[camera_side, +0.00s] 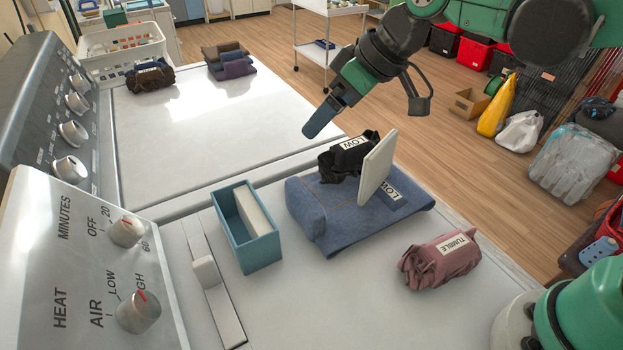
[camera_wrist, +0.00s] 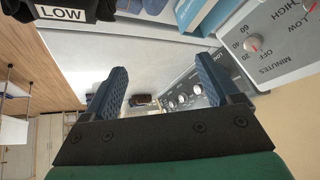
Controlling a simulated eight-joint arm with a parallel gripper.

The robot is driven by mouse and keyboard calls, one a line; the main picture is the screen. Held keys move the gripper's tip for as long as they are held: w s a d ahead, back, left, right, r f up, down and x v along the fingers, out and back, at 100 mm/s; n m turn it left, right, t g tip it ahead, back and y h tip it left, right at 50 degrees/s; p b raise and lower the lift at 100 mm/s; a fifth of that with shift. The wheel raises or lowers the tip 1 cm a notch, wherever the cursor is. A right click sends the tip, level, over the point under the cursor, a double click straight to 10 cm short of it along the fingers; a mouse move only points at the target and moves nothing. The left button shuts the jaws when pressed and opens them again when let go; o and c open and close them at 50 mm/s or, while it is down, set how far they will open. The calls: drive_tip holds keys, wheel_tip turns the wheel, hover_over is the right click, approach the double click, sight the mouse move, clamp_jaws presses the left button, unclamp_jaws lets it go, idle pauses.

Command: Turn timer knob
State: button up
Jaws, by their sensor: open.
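The timer knob (camera_side: 127,231) is a small silver dial with a red pointer, on the sloped front panel under the label MINUTES, with marks OFF, 20 and 60. It also shows at the upper right of the wrist view (camera_wrist: 253,44). A larger heat knob (camera_side: 138,311) with a red pointer sits below it on the same panel. My gripper (camera_side: 312,128) is above the dryer top, well to the right of the timer knob and apart from it. In the wrist view its two blue fingers (camera_wrist: 165,85) are spread with nothing between them.
A blue box (camera_side: 247,248) stands near the panel. Folded denim (camera_side: 310,215), a black bundle labelled LOW (camera_side: 345,160), an upright pale board (camera_side: 377,167) and a pink TUMBLE bundle (camera_side: 440,262) lie on the dryer. The neighbouring white top (camera_side: 220,130) is mostly clear.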

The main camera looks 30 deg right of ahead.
drive_tip(key=w+a+f+n+g+y, duration=0.1)
drive_tip(key=w+a+n, duration=0.1)
drive_tip(key=a, duration=0.4)
drive_tip(key=w+a+f+n+g+y, duration=0.1)
drive_tip(key=w+a+n+y, duration=0.15)
drive_tip(key=a, duration=0.35)
drive_tip(key=n+g+y, duration=0.1)
drive_tip(key=n+g, duration=0.2)
drive_tip(key=n, duration=0.2)
approach(133, 225)
drive_tip(key=x, duration=0.4)
drive_tip(key=shift+y, duration=0.25)
drive_tip(key=shift+x, duration=2.75)
drive_tip(key=shift+d, duration=0.1)
drive_tip(key=shift+c, duration=0.2)
clamp_jaws()
